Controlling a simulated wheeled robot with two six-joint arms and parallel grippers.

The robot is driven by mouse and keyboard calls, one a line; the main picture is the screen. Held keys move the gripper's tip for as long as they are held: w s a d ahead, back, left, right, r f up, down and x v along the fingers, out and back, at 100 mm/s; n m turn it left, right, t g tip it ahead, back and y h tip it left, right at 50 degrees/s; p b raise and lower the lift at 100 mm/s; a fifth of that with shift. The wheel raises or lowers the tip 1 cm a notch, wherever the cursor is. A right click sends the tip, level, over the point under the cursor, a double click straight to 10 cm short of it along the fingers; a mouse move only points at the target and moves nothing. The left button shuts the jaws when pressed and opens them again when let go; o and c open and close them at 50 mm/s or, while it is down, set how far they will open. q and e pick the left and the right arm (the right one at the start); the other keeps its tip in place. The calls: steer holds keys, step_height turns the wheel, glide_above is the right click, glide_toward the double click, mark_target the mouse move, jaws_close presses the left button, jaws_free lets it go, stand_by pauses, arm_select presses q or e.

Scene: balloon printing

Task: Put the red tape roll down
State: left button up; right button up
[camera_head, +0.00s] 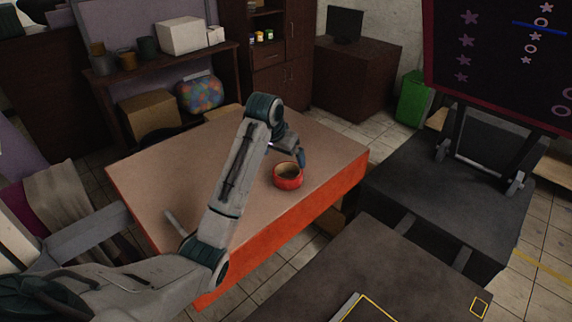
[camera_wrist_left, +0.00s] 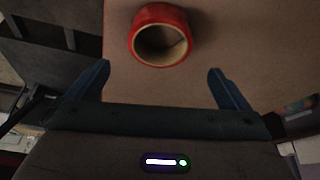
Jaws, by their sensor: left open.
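The red tape roll (camera_head: 288,181) lies flat on the table with the brown top (camera_head: 180,160), near its right front edge. In the left wrist view the red tape roll (camera_wrist_left: 160,36) shows at the top, just beyond the fingertips, with its hollow core facing the camera. My left gripper (camera_head: 300,158) is at the roll's far side in the head view. In the left wrist view my left gripper (camera_wrist_left: 160,76) has its two blue fingers spread wide with nothing between them. The roll looks apart from the fingers there. My right gripper is in neither view.
A dark table (camera_head: 340,270) stands in front at the right, and a black platform (camera_head: 450,190) carries a dark board (camera_head: 500,50) with star and ring prints. A green bin (camera_head: 412,98) stands behind. The brown tabletop is mostly bare, with a thin grey object (camera_head: 176,224) near its front left.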

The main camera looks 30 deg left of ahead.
arm_select(q)
steer(key=shift+v, duration=1.45)
steer(key=shift+f, duration=0.1)
